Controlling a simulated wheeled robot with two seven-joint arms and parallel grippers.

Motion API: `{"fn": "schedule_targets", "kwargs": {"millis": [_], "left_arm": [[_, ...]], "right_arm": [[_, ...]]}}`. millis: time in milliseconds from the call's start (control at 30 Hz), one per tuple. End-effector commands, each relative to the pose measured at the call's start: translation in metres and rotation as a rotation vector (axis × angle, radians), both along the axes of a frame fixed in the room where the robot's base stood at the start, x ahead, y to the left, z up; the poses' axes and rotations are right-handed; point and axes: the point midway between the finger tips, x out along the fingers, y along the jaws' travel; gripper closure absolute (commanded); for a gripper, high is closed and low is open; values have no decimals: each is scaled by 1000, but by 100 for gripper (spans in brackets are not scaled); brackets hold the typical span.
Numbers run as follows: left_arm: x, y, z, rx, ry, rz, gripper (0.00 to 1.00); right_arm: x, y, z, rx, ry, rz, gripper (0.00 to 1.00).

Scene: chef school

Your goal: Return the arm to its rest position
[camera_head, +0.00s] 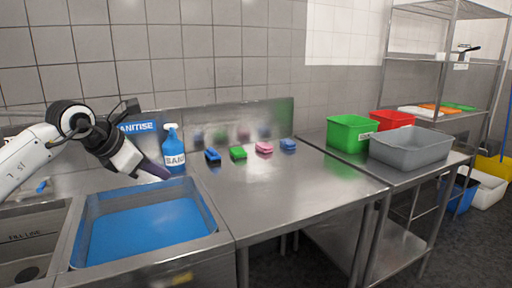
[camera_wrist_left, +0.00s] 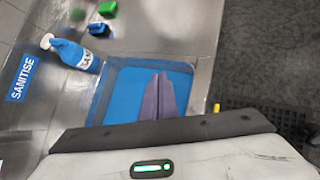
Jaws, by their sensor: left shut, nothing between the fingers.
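My left arm comes in from the left in the head view, bent at the elbow. My left gripper (camera_head: 156,172) hangs tilted downward over the back edge of the blue-filled sink (camera_head: 207,240). In the left wrist view the purple-grey fingers of my left gripper (camera_wrist_left: 159,97) lie together, empty, with the blue liquid (camera_wrist_left: 125,80) of the sink behind them. My right gripper is not in either view.
A blue spray bottle (camera_head: 174,150) stands just right of my left gripper. Several coloured brushes or sponges, one of them green (camera_head: 238,153), line the counter's back. The steel counter (camera_head: 280,195) is clear in front. A green bin (camera_head: 351,133) and grey tub (camera_head: 410,147) stand at right.

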Motion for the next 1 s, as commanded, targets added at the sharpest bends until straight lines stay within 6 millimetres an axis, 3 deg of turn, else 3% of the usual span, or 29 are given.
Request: {"fn": "schedule_targets", "kwargs": {"millis": [167, 333, 400, 500, 633, 767, 867, 1000], "left_arm": [[-23, -79, -52, -251, 88, -104, 100], [-75, -178, -95, -731, 259, -161, 100], [-95, -204, -102, -953, 341, -134, 100], [-116, -223, -110, -1268, 466, -40, 100], [-131, -219, -128, -1658, 628, 176, 100], [-141, -189, -170, -2008, 778, 500, 100], [-158, -158, -222, -2237, 876, 820, 100], [-203, -115, -308, -2464, 971, 1331, 100]], "right_arm": [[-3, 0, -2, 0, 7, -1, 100], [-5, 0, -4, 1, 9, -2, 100], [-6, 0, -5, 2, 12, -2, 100], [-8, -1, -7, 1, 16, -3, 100], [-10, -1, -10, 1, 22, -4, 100], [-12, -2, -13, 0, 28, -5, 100], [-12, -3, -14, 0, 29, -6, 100], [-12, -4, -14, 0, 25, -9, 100]]}}
